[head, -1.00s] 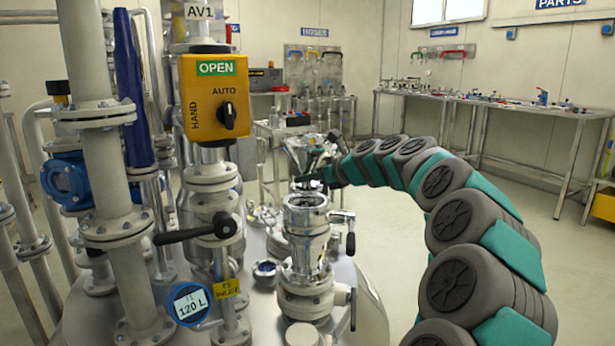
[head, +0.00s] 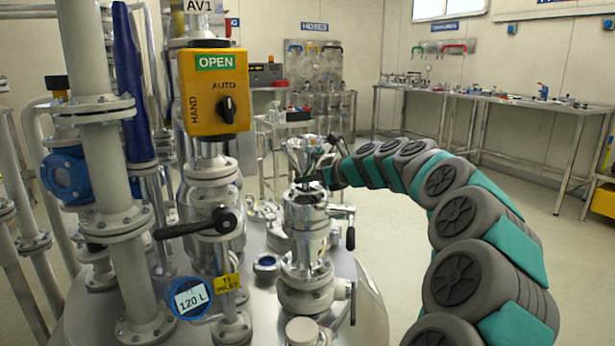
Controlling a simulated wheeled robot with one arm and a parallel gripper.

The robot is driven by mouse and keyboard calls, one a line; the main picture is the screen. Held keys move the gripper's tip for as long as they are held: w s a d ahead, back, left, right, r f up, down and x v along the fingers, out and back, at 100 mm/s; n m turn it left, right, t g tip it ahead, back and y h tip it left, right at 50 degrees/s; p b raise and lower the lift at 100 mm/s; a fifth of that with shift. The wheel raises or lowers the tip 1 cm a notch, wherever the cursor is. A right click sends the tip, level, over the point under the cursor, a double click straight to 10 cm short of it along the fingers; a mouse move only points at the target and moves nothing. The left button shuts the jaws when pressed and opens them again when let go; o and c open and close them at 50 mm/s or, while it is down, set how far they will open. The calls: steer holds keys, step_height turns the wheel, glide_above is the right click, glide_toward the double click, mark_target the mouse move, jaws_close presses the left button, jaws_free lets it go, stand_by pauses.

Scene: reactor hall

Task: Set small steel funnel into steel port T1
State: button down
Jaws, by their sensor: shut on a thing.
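The small steel funnel (head: 306,150) is in the head view near the middle, upright, its wide mouth facing up. My gripper (head: 312,178) is shut on it low on its body, reaching in from the right. The funnel is directly over the steel port (head: 305,196), a shiny upright fitting with a side handle on top of the vessel. The funnel's lower end is hidden by my gripper and the port's rim, so I cannot tell how deep it sits. No T1 label shows on the port itself; a yellow tag (head: 228,284) near it reads T1 INLET.
A yellow OPEN/AUTO/HAND box (head: 214,92) and a black-handled valve (head: 208,226) stand left of the port. A blue 120 L gauge (head: 189,298) is in front. Grey pipes (head: 110,190) fill the left side. The floor right of my arm is clear.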

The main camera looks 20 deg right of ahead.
mark_target(315, 188)
steer(key=shift+f+p, duration=0.45)
steer(key=shift+f, duration=1.15)
stand_by(1.9)
steer(key=c, duration=0.6)
jaws_free()
steer(key=shift+v, duration=3.9)
